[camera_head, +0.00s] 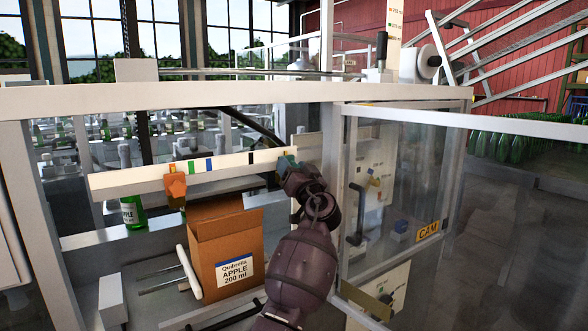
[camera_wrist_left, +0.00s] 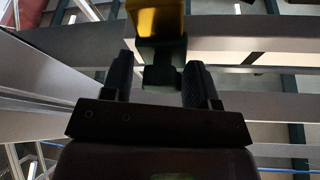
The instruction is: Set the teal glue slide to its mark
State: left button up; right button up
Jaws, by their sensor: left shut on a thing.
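The teal glue slide (camera_head: 287,162) sits near the right end of a white rail (camera_head: 130,180), with a small yellow piece at its top. My left gripper (camera_head: 292,178) is shut on the slide and partly covers it. In the left wrist view, the slide (camera_wrist_left: 160,72) shows as a dark block between the two fingers, below a yellow piece (camera_wrist_left: 156,17). Green (camera_head: 191,167), blue (camera_head: 209,164) and black (camera_head: 251,158) marks on the rail lie left of the slide. I cannot tell which mark belongs to it. My right gripper is not in view.
An orange slide (camera_head: 175,186) hangs on the rail's left part. An open cardboard box (camera_head: 222,245) stands below the rail. A clear guard panel (camera_head: 410,190) with a white frame is right of my arm. A green bottle (camera_head: 133,212) stands at left.

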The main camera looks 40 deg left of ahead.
pick_arm(q)
jog(key=s+a+p, duration=0.1)
jog(key=s+a, duration=0.2)
jog(key=s, duration=0.6)
jog(key=shift+a, duration=0.35)
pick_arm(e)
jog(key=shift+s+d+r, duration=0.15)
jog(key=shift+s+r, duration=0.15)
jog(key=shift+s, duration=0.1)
pick_arm(q)
jog(key=o, duration=0.9)
jog(key=shift+o, duration=0.3)
jog(key=shift+s+d+f, duration=0.1)
jog(key=shift+d+f, duration=0.1)
jog(key=shift+d, duration=0.1)
jog(key=b+v, duration=0.2)
jog(key=v, duration=0.8)
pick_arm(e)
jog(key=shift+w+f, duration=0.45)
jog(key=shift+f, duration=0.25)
